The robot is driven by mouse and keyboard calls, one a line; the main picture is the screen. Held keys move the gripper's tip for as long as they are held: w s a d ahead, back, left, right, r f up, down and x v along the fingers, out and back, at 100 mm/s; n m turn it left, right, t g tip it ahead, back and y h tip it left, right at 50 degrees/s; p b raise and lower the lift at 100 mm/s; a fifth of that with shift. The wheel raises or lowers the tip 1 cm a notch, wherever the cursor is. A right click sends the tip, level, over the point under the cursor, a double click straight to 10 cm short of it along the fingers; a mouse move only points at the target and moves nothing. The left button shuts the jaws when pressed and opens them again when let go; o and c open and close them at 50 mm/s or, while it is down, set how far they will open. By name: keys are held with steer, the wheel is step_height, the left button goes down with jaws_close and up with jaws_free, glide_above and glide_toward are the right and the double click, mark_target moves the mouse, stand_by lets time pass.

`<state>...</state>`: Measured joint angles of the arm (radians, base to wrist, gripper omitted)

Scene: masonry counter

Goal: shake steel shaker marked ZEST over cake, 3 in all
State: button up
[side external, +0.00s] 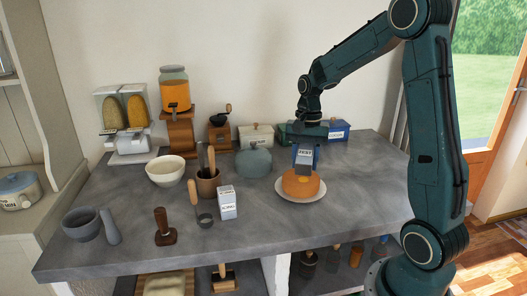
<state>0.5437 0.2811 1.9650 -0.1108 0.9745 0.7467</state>
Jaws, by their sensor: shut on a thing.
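The cake (300,186), round and orange-brown, sits on a white plate (282,194) on the right half of the counter. My gripper (305,144) points down above the cake and is shut on the steel shaker (305,157). The shaker has a white label with dark letters that are small but look like ZEST. It is held just above the cake; whether it touches the cake top cannot be told from this side. Its lower end looks dark, and its top is hidden by my gripper.
A white box (227,203), a utensil pot (207,185) and a grey-green lidded pot (253,161) stand left of the cake. A blue tin (338,131) and a cream tin (256,135) stand behind. A white bowl (165,171) is further left. The counter's front right is clear.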

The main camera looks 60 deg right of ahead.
steer(key=h, duration=0.1)
steer(key=t+h, duration=0.1)
steer(key=h, duration=0.2)
steer(key=shift+w+d+f+t, duration=0.2)
steer(key=shift+d+f+t, duration=0.1)
steer(key=shift+d, duration=0.1)
steer(key=h, duration=0.2)
steer(key=d+t+h, duration=0.1)
steer(key=h, duration=0.1)
steer(key=shift+w, duration=0.2)
steer(key=t+h, duration=0.1)
steer(key=h, duration=0.1)
steer(key=d+h, duration=0.1)
steer(key=shift+w+r+t+h, duration=0.15)
steer(key=shift+r+t+h, duration=0.05)
steer(key=shift+t+h, duration=0.2)
steer(key=shift+w+d+r+t+h, duration=0.1)
steer(key=shift+d+t+h, duration=0.1)
steer(key=shift+h, duration=0.3)
steer(key=shift+d+r+t+h, duration=0.1)
steer(key=shift+t+h, duration=0.1)
steer(key=shift+h, duration=0.3)
